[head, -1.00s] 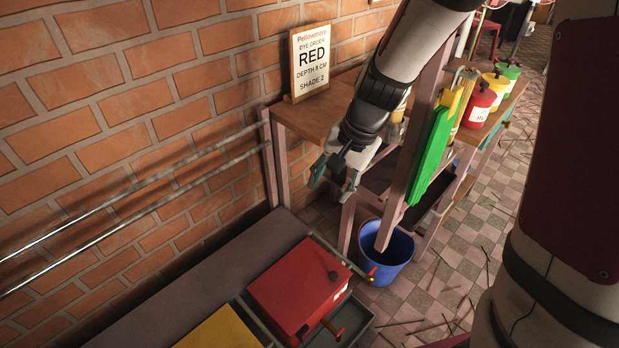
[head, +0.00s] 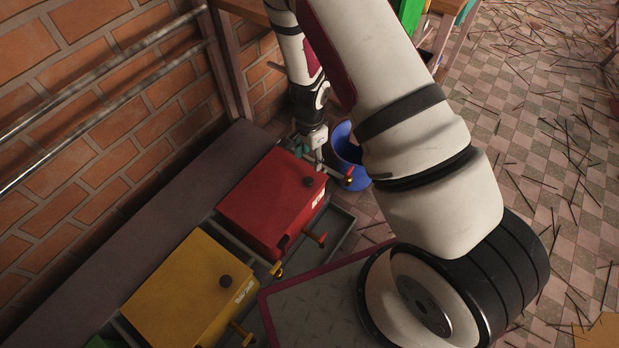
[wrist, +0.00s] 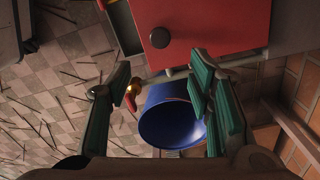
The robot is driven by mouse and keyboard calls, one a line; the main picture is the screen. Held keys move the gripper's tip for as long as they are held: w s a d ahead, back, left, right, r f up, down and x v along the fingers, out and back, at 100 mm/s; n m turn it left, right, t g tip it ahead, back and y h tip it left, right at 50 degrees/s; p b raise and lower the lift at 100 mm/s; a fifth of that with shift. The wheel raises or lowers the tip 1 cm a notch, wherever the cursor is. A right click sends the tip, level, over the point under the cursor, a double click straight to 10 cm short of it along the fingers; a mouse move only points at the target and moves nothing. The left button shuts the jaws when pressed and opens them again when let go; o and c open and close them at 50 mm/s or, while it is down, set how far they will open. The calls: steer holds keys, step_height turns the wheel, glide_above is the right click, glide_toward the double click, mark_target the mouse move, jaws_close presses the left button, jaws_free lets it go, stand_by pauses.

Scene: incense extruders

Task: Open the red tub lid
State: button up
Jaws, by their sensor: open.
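The red tub (head: 268,200) has a flat red lid with a small black knob (head: 308,182) near its right edge. The lid lies shut.
A blue bucket (head: 346,150) stands on the floor beyond the tub, below the gripper in the wrist view. A yellow tub (head: 185,290) stands nearer. Taps stick out from the tubs' right sides. A brick wall (head: 80,150) is on the left.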

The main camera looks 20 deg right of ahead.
mark_target(309, 179)
step_height(309, 179, down, 11)
steer(key=b, duration=0.4)
steer(key=shift+r, duration=0.15)
steer(key=shift+c, duration=0.2)
jaws_close()
